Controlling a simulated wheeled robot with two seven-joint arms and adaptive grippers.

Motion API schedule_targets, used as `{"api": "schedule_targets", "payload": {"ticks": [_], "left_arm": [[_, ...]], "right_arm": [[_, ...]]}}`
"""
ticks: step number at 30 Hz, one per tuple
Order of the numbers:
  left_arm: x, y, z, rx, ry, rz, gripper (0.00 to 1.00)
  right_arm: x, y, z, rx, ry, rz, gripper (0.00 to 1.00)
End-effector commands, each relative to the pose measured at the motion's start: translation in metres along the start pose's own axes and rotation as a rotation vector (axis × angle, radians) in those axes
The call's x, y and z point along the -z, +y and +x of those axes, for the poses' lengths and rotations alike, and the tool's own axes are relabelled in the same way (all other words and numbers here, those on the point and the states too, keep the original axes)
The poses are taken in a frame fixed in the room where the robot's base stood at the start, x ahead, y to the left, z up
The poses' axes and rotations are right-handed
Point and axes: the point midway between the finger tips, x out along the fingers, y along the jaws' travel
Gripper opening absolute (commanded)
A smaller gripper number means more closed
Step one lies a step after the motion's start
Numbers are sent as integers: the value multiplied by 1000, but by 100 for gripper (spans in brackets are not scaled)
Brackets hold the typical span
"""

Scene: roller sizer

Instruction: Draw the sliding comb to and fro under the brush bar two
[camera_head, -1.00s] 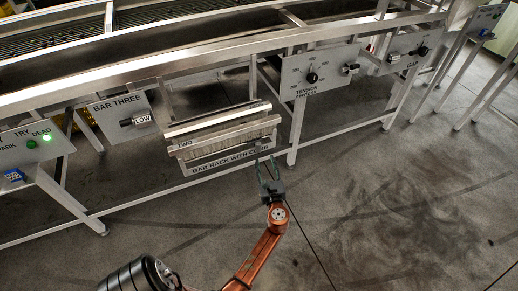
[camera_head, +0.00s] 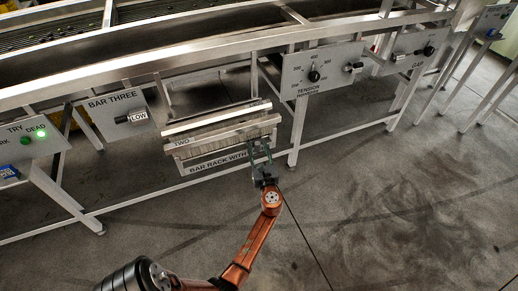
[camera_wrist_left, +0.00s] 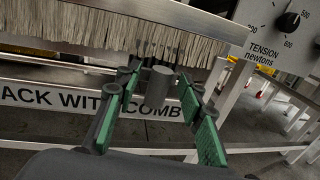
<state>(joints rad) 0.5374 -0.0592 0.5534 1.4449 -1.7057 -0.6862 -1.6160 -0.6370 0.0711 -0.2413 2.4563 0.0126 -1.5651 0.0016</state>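The brush bar (camera_head: 222,133), marked TWO, lies in the bar rack (camera_head: 205,168), whose label reads BAR RACK WITH COMB. In the left wrist view its pale bristles (camera_wrist_left: 90,28) hang down. A grey cylindrical knob (camera_wrist_left: 161,80) stands out below the bristles, with a few dark teeth (camera_wrist_left: 150,47) just behind it; these look like the sliding comb. My left gripper (camera_head: 260,147) is at the rack's right end. In the left wrist view its green-padded fingers are open on either side of the knob, with gaps showing. My right gripper is in neither view.
A TENSION panel (camera_head: 323,70) with a dial is to the right of the rack. A BAR THREE panel (camera_head: 117,112) is to the left. A frame leg (camera_head: 298,130) stands close right of my left gripper. The floor in front is clear.

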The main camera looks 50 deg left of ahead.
Motion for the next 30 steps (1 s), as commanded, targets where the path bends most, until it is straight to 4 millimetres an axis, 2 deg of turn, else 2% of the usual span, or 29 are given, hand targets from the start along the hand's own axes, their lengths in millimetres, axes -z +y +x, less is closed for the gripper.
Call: {"api": "schedule_targets", "payload": {"ticks": [4,19,30], "left_arm": [[0,0,0,0,0,0,35],[0,0,0,0,0,0,1],[0,0,0,0,1,0,0]], "right_arm": [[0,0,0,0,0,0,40],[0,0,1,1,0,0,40],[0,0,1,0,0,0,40]]}}
